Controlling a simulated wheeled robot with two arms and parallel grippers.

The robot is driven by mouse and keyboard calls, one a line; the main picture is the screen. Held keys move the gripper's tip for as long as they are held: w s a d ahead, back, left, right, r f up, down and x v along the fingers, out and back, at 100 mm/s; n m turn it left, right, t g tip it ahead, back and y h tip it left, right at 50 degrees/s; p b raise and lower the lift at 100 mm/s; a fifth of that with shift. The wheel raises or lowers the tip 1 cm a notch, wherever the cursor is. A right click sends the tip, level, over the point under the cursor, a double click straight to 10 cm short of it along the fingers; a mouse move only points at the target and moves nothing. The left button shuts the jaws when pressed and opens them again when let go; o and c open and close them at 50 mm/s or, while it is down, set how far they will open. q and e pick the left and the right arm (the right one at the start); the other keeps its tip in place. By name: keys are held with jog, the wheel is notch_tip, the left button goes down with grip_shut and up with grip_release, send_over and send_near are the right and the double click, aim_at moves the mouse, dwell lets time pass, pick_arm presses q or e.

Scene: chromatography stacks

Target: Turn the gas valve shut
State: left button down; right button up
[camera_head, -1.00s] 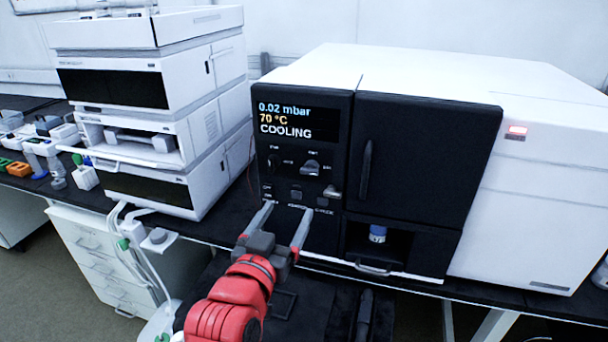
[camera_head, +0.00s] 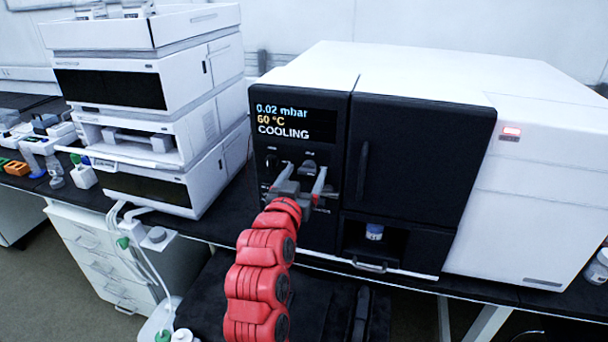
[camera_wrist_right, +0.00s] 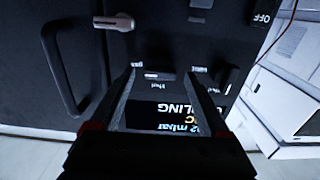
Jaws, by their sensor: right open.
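The black control panel of the white instrument (camera_head: 430,75) carries several controls. A metal lever (camera_wrist_right: 115,22) shows in the right wrist view. The small labels are too blurred in the head view to tell which control is the gas valve. My right gripper (camera_head: 304,171) is open, its two fingers pointing at the panel around the grey knob's area. In the right wrist view the panel lies upside down between the fingertips (camera_wrist_right: 160,74); contact cannot be told. My left gripper is not in view.
The display (camera_head: 293,122) reads 0.02 mbar, 60 °C, COOLING. A black door with a handle (camera_head: 362,170) is right of the panel. A blue-capped vial (camera_head: 374,232) stands in the niche below. A white stacked instrument (camera_head: 150,110) stands at left.

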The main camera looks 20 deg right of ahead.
grip_shut()
jog(key=shift+r, duration=0.1)
dwell(0.3)
jog(key=shift+r+n+p, duration=0.1)
jog(key=shift+n+p, duration=0.45)
jog(key=shift+n, duration=0.15)
jog(key=n+p, duration=0.2)
jog(key=n, duration=0.1)
jog(key=shift+a, duration=0.1)
jog(key=n+p, duration=0.3)
jog(key=n, duration=0.2)
jog(key=shift+w, duration=0.1)
jog(key=n+p, duration=0.3)
jog(key=n, duration=0.2)
jog(key=shift+a+p, duration=0.1)
jog(key=shift+p, duration=0.2)
jog(key=shift+f+n+p, duration=0.2)
jog(key=shift+n+p, duration=0.25)
jog(key=shift+n, duration=0.4)
jog(key=shift+f+n+p, duration=0.2)
jog(key=shift+n+p, duration=0.25)
jog(key=shift+n, duration=0.4)
